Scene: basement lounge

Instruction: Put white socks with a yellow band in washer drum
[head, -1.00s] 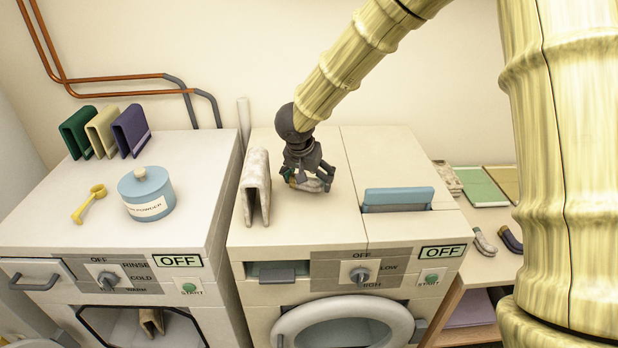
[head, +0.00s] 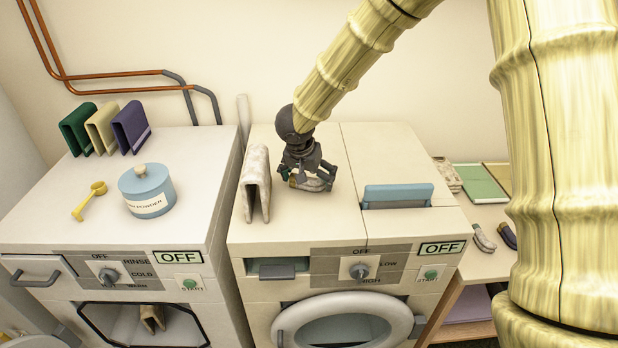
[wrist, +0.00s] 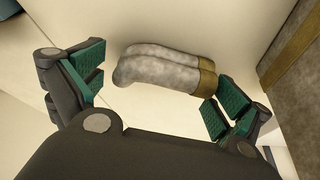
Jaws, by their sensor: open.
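A pair of whitish-grey socks with a yellow-brown band (wrist: 165,66) lies on top of the right machine (head: 385,165). My gripper (head: 308,180) is low over that top. In the wrist view, my gripper (wrist: 155,90) is open, with green-padded fingers apart: one near the toe end, one beside the banded cuff. The socks lie between and just beyond the fingertips; I cannot tell whether a finger touches them. In the head view my gripper mostly hides them. The left machine (head: 215,185) has a rinse/cold dial and an open front with a dark-rimmed drum opening (head: 195,325).
A folded mottled cloth (head: 256,182) stands left of my gripper, and a blue handled piece (head: 398,195) is to its right. A blue powder tub (head: 147,190), yellow scoop (head: 90,202) and folded cloths (head: 103,128) sit on the left machine. The right machine's round door (head: 400,318) looks shut.

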